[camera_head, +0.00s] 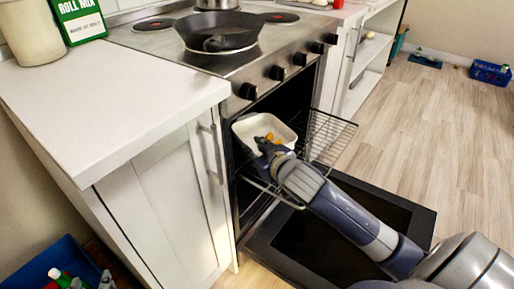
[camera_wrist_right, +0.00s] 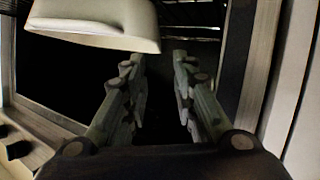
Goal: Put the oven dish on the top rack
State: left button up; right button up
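The white oven dish (camera_head: 247,127), with yellow-orange food in it, sits in the oven's opening at the left part of a pulled-out wire rack (camera_head: 328,137). Whether it rests fully on that rack is hard to tell. My right gripper (camera_head: 266,148) is at the dish's near side and partly covers it. In the right wrist view the fingers (camera_wrist_right: 158,62) are spread with nothing between them. The dish (camera_wrist_right: 95,38) shows there at the upper left, beside the fingertips. My left gripper is not in view.
The oven door (camera_head: 420,222) is folded down under my right arm. A black frying pan (camera_head: 217,30) stands on the stove, above knobs (camera_head: 276,73) on the front. A white counter (camera_head: 110,100) lies left of the oven. The wooden floor (camera_head: 440,120) at right is mostly clear.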

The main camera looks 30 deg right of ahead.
jog(key=shift+s+a, duration=0.15)
jog(key=shift+s, duration=0.35)
jog(key=s+a+f+n+g+y, duration=0.1)
jog(key=s+a+f+y, duration=0.2)
jog(key=s+a, duration=1.1)
notch_tip(320, 180, down, 3)
jog(key=shift+a+f+y, duration=0.15)
jog(key=shift+a+y, duration=0.15)
jog(key=shift+a, duration=0.6)
